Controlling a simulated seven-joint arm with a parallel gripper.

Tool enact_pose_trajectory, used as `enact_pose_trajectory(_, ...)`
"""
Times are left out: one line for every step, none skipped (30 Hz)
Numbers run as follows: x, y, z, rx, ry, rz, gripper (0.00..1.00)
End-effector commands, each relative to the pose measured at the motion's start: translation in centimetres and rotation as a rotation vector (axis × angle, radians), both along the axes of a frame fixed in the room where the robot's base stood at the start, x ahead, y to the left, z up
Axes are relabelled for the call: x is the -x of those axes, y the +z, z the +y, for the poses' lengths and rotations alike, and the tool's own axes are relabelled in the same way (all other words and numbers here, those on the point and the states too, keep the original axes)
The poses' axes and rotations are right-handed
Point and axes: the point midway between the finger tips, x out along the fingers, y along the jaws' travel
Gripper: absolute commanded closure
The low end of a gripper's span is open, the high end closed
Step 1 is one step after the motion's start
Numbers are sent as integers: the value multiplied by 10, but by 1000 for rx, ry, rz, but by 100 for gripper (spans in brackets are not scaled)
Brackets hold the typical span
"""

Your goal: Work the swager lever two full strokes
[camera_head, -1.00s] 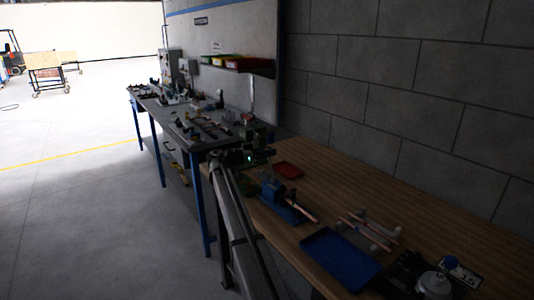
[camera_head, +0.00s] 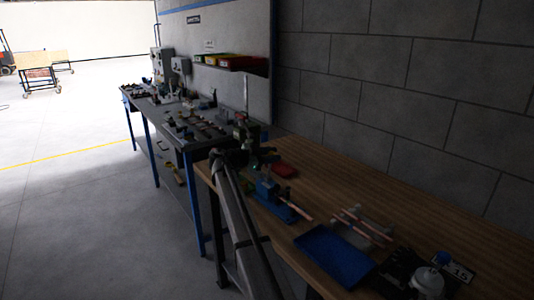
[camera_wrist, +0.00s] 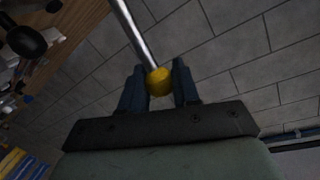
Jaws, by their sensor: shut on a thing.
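In the wrist view, the lever shows as a bright metal rod (camera_wrist: 133,32) with a yellow knob (camera_wrist: 159,84) at its end. My gripper (camera_wrist: 160,72) has its two dark blue fingers on either side of the knob and is shut on it. In the head view, my gripper end is small and dark near the bench's far left corner, beside the blue device (camera_head: 267,187). The lever's grip and the swager's jaws cannot be made out there.
A second bench (camera_head: 150,105) with several tools stands beyond. The block wall (camera_head: 400,90) borders the bench on the right.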

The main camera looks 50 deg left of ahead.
Motion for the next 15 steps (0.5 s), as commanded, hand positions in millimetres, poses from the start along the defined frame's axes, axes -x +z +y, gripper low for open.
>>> enact_pose_trajectory(1, -1, -8, -36, -1, 1, 100)
enact_pose_trajectory(1, -2, -10, -57, -1, 1, 100)
enact_pose_trajectory(1, -3, -13, -84, -1, 1, 100)
enact_pose_trajectory(1, -3, -14, -103, -1, 1, 100)
enact_pose_trajectory(1, -4, -16, -120, 0, 0, 100)
enact_pose_trajectory(1, -4, -19, -144, -1, 0, 100)
enact_pose_trajectory(1, -5, -20, -151, -1, 0, 100)
enact_pose_trajectory(1, -6, -21, -148, -2, 0, 100)
enact_pose_trajectory(1, -6, -23, -146, -2, 0, 100)
enact_pose_trajectory(1, -7, -24, -146, -2, 0, 100)
enact_pose_trajectory(1, -7, -25, -145, -2, 0, 100)
enact_pose_trajectory(1, -8, -26, -145, -2, 0, 100)
enact_pose_trajectory(1, -8, -27, -144, -2, 1, 100)
enact_pose_trajectory(1, -9, -28, -144, -2, 1, 100)
enact_pose_trajectory(0, -9, -29, -143, -2, 1, 100)
